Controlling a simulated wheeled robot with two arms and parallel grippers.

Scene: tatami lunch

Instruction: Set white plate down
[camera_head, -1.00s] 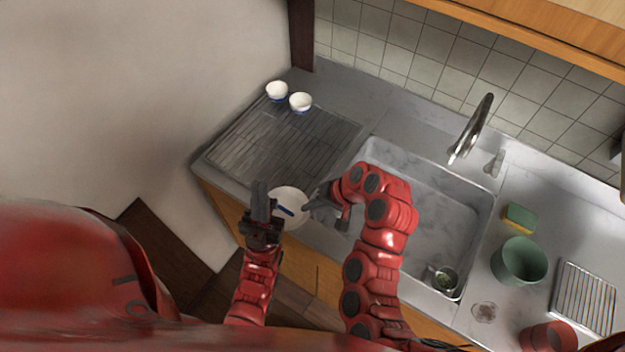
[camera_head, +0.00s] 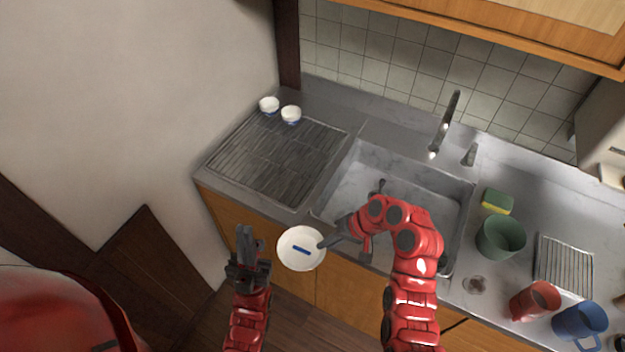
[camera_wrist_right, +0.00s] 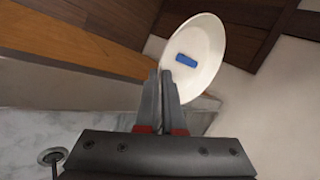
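The white plate (camera_head: 301,259) has a blue mark at its middle and is in the air in front of the counter's edge. My right gripper (camera_head: 329,243) is shut on the plate's right rim. In the right wrist view the plate (camera_wrist_right: 209,48) is tilted beyond the fingertips (camera_wrist_right: 166,80), which pinch its edge. My left gripper (camera_head: 246,240) is empty, just left of the plate and apart from it; its fingers look close together, and their gap is unclear.
A ribbed drainboard (camera_head: 265,165) is mostly clear, with two small white bowls (camera_head: 291,114) by its back edge. The sink (camera_head: 400,185) lies right of it. A green cup (camera_head: 501,238), sponge (camera_head: 497,202), wire rack (camera_head: 565,266), red mug (camera_head: 535,300) and blue mug (camera_head: 580,321) stand on the right counter.

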